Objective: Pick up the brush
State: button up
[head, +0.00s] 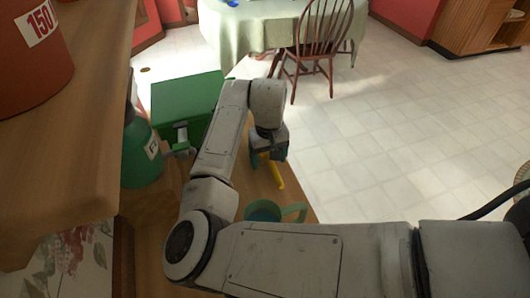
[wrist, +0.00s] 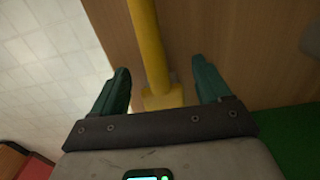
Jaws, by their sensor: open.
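The brush (head: 276,174) is yellow and lies on a wooden surface (head: 299,212), below my gripper in the head view. In the wrist view, the yellow brush (wrist: 149,45) shows a long straight handle running up out of the frame and a wider block at its lower end. My gripper (wrist: 161,66) has its two teal fingers spread apart, one on each side of the brush, with gaps between. In the head view, my gripper (head: 266,157) hangs over the surface and hides part of the brush.
A teal mug (head: 263,214) stands near the brush, partly behind my arm. A green box (head: 185,101) and a green bottle (head: 141,155) stand at left. A large reddish pot (head: 30,60) is on a raised wooden shelf (head: 75,140). Tiled floor lies right.

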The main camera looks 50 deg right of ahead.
jog(key=shift+f, duration=0.1)
jog(key=c, duration=1.2)
jog(key=shift+r, duration=0.5)
jog(key=r, duration=0.2)
jog(key=shift+s+d+r+b, duration=0.1)
jog(key=shift+s+r+b, duration=0.2)
jog(key=shift+r, duration=0.1)
jog(key=s+r, duration=0.3)
jog(key=s, duration=0.1)
jog(key=s+d+r+p, duration=0.1)
jog(key=s+r, duration=0.2)
jog(key=s, duration=0.2)
jog(key=s+r, duration=0.3)
jog(key=s, duration=0.1)
jog(key=shift+s+d+r, duration=0.15)
jog(key=shift+d, duration=0.15)
